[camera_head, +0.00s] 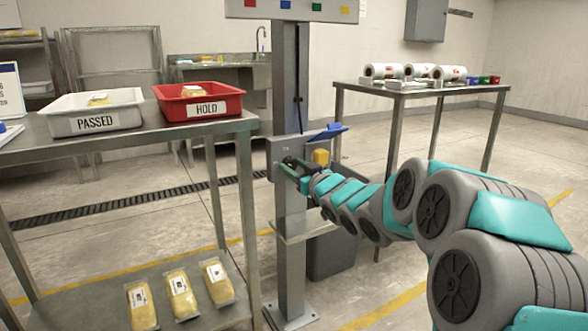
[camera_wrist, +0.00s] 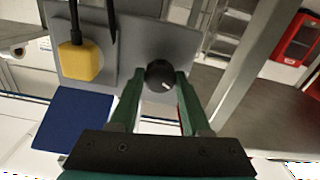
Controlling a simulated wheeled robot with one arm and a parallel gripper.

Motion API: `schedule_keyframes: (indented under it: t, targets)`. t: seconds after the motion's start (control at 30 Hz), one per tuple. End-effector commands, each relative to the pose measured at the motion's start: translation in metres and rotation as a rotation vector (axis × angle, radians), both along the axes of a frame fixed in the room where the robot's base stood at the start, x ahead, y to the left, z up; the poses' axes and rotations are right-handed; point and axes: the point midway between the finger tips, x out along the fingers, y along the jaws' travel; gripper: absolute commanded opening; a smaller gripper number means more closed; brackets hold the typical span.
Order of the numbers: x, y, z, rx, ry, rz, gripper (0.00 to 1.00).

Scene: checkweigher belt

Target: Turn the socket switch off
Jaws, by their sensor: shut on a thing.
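A grey panel (camera_head: 274,147) is mounted on the grey post. It also fills the upper middle of the wrist view (camera_wrist: 140,38). A round black knob (camera_wrist: 160,74) with a short white mark sits on this panel. The mark slants toward the lower right in the wrist view. My gripper (camera_wrist: 160,82) has its two green fingers on either side of the knob, closed on it. In the head view my gripper (camera_head: 296,170) reaches the panel and mostly hides the knob. A yellow plug (camera_wrist: 79,62) with a black cable sits beside the knob; it also shows in the head view (camera_head: 320,157).
At left, a steel table (camera_head: 70,148) bears a white PASSED bin (camera_head: 97,120) and a red HOLD bin (camera_head: 205,107). Yellow packs (camera_head: 179,292) lie on its lower shelf. Another table (camera_head: 440,91) bears rolls (camera_head: 383,71).

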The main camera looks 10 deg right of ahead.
Motion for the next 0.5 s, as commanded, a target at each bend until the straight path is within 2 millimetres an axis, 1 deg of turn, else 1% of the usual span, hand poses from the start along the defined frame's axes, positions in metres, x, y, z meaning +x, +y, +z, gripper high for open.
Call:
schedule_keyframes:
  t: [0.2,0.5]
  targets:
    - [-0.0001,-0.0011,0.0007,-0.184,-0.063,-0.001,0.0]
    - [-0.0001,-0.0006,0.0008,-0.365,-0.122,-0.001,0.0]
